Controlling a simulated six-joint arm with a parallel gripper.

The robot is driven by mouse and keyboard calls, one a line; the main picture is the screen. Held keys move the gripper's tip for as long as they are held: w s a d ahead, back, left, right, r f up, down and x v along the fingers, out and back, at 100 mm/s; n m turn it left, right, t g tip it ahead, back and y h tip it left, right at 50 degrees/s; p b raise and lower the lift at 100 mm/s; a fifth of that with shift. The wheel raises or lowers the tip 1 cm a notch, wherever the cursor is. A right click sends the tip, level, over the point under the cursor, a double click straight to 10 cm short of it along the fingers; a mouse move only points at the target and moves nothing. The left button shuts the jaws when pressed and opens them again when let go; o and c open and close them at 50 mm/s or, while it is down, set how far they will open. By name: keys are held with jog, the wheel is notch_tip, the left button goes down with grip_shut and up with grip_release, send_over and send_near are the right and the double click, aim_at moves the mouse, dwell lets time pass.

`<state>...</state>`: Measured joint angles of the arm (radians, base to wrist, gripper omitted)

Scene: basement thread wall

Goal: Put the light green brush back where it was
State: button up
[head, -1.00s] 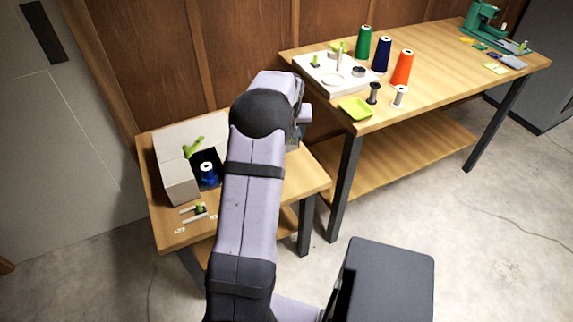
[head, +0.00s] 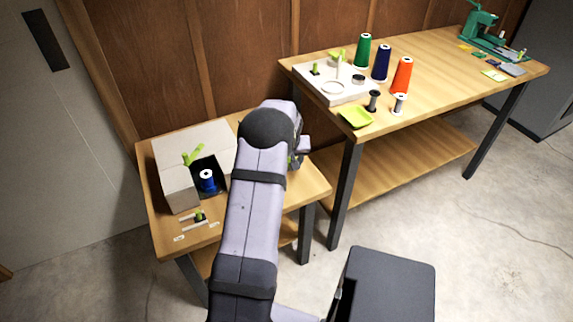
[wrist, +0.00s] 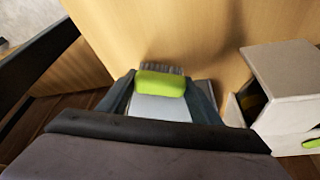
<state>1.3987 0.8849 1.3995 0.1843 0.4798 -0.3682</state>
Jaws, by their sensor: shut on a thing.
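The light green brush (wrist: 160,84) is in my gripper (wrist: 163,95) in the wrist view. A finger stands on each side of its green body, and its grey bristles point away from my wrist. The brush is over or near the light wooden surface of the small table (head: 312,188); I cannot tell whether it touches. In the head view my arm hides most of the gripper, and only a small green patch, perhaps the brush, shows at its right side. I see no clearly marked empty place for the brush.
A pale box (head: 178,190) with a green lever and a blue spool (head: 207,179) stands on the small table, left of my arm. A small green item (head: 199,215) lies before it. The taller table (head: 440,75) holds a white tray (head: 325,88) and several thread cones.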

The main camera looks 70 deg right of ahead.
jog(key=shift+f, duration=0.65)
jog(key=shift+f, duration=0.2)
jog(key=o, duration=1.1)
